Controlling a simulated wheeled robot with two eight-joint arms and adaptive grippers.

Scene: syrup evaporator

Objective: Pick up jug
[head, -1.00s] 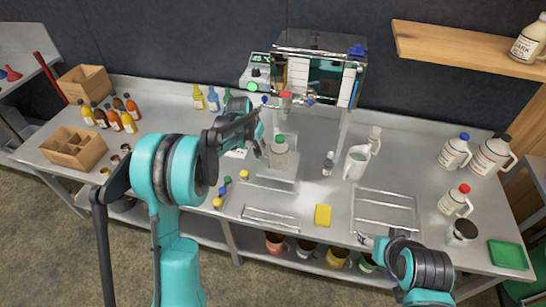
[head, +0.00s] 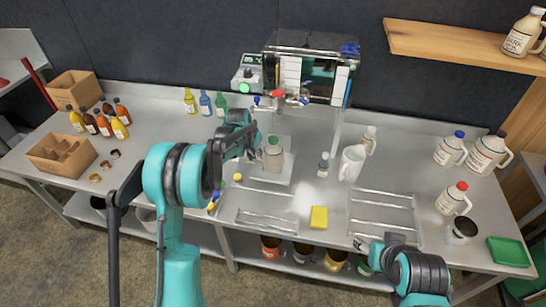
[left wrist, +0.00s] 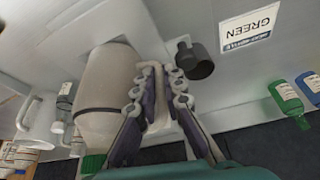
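The jug (head: 272,158), pale with a green cap, stands upright on a metal stand below the machine's taps. My left gripper (head: 252,152) is at the jug's left side. In the wrist view the fingers of my left gripper (left wrist: 157,82) are on either side of the handle, with the tips close to it. Whether they press on it I cannot tell. My right gripper (head: 362,243) is low at the counter's front edge, away from the jug; its fingers are mostly hidden.
The bottling machine (head: 312,75) stands behind the jug. A small bottle (head: 323,165) and a white pitcher (head: 351,163) stand right of it. A yellow sponge (head: 319,217) lies in front. Colored bottles (head: 205,103) stand at the back left. Capped jugs (head: 450,150) stand far right.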

